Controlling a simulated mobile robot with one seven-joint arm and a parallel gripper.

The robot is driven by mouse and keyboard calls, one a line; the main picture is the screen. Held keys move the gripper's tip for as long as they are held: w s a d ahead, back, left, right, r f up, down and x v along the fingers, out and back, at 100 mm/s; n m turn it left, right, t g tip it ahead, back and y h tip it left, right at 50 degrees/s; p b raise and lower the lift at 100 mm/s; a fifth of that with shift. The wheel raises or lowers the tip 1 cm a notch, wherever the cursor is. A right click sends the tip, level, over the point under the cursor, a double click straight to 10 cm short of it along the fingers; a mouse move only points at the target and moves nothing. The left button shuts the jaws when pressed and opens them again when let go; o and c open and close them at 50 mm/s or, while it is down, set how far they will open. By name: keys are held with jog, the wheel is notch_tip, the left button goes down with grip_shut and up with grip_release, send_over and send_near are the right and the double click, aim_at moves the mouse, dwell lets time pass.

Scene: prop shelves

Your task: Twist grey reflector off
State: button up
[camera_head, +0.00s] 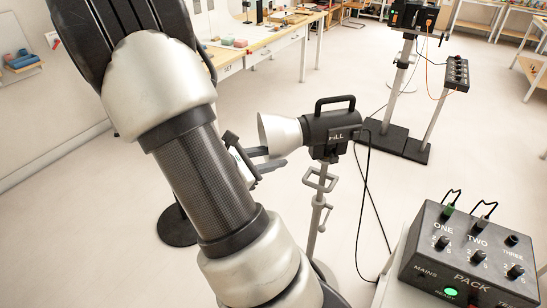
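The grey reflector (281,134) is a pale metallic cone on the left end of a black lamp head (331,132) labelled FILL. The lamp has a top handle and stands on a grey stand (317,212). My gripper (267,160) is at the reflector's lower left rim, its two dark fingers pointing right. The fingers look apart, with a small gap between them and nothing visible held. I cannot tell whether they touch the reflector. My arm hides part of the gripper's body and the floor to the left.
A black power pack (470,259) with knobs, plugged cables and a lit green button is at lower right. A black cable (362,205) hangs beside the lamp. Another stand (399,85) with equipment is behind at right. Worktables (270,45) line the back. Floor between is open.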

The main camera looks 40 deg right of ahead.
jog(key=shift+d+f, duration=0.1)
jog(key=shift+d, duration=0.1)
grip_shut()
jog(key=c, duration=0.7)
grip_release()
jog(key=shift+r+p, duration=0.3)
jog(key=shift+p, duration=0.3)
grip_shut()
jog(key=shift+r+n+g+y+p, duration=0.5)
jog(key=shift+r+g+p, duration=0.1)
jog(key=shift+p, duration=1.7)
jog(key=shift+r+p, duration=0.15)
jog(key=shift+p, duration=0.2)
jog(key=shift+y, duration=0.3)
